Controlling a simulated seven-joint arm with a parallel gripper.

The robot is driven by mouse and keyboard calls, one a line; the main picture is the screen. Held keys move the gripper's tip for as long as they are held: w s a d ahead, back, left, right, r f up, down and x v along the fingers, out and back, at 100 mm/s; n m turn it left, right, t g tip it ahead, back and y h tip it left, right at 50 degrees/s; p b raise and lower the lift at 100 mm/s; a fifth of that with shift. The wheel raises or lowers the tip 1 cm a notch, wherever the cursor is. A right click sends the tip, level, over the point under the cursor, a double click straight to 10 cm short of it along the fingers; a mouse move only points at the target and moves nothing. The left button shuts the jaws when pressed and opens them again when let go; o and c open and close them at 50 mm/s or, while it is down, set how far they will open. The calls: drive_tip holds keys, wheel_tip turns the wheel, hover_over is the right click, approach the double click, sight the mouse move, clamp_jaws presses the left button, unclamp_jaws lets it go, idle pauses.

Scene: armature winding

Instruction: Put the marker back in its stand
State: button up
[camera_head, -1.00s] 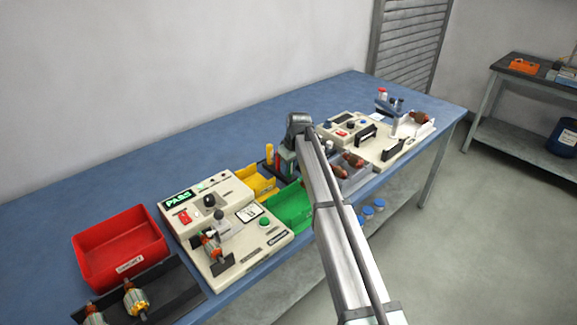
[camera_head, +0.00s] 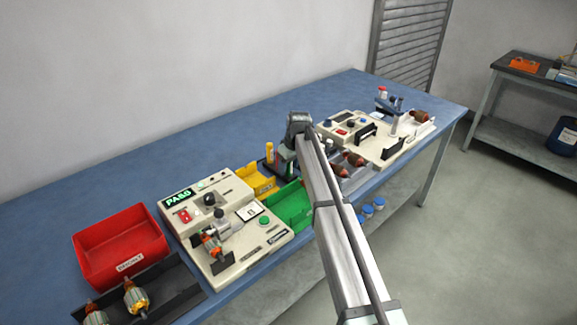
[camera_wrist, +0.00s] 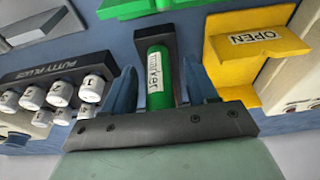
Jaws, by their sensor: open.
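The green marker (camera_wrist: 158,78), with a white label reading "marker", stands between my gripper's two blue fingers in the wrist view. A dark block (camera_wrist: 156,38), seemingly part of its stand, shows right behind the marker. The marker's lower end is hidden behind my gripper's dark palm, so I cannot tell how it sits in the stand. My gripper (camera_wrist: 162,88) is open, with a finger on each side and a visible gap to the marker. In the head view my gripper (camera_head: 286,160) is low over the bench beside the small dark stand (camera_head: 268,166), partly hidden by my arm.
A yellow bin (camera_wrist: 256,45) labelled OPEN is close on the right. A green bin (camera_head: 290,206), a PASS tester (camera_head: 222,218) and a red bin (camera_head: 120,240) also occupy the bench. The bench's rear strip is clear.

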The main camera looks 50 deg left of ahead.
drive_tip(key=shift+r, duration=0.1)
drive_tip(key=v, duration=1.3)
drive_tip(key=shift+r, duration=0.35)
drive_tip(key=shift+d, duration=0.1)
